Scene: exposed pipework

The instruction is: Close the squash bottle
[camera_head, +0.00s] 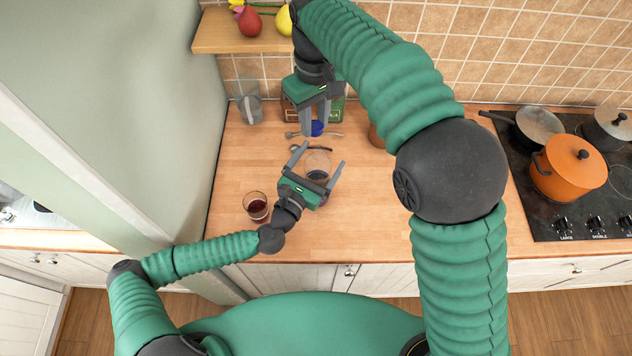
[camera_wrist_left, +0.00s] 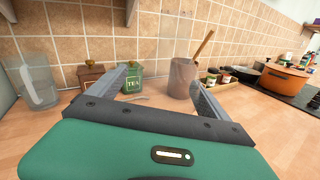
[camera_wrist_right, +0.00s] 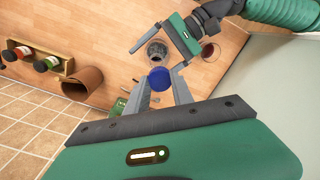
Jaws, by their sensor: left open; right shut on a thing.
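The clear squash bottle (camera_head: 318,160) stands on the wooden counter, seen from above in the head view, and its round top shows in the right wrist view (camera_wrist_right: 157,49). My left gripper (camera_head: 318,158) is open, its fingers spread on either side of the bottle; it also shows in the right wrist view. I cannot make out the bottle in the left wrist view. My right gripper (camera_head: 314,127) is shut on a blue cap (camera_head: 317,128), held beyond the bottle on the wall side. The cap sits between the fingertips in the right wrist view (camera_wrist_right: 160,78).
A glass of dark red drink (camera_head: 256,207) stands left of the bottle. A clear jug (camera_head: 250,108), a green tea tin (camera_wrist_left: 133,80) and a brown pot (camera_head: 377,137) stand near the wall. A hob with an orange pot (camera_head: 568,172) is at right.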

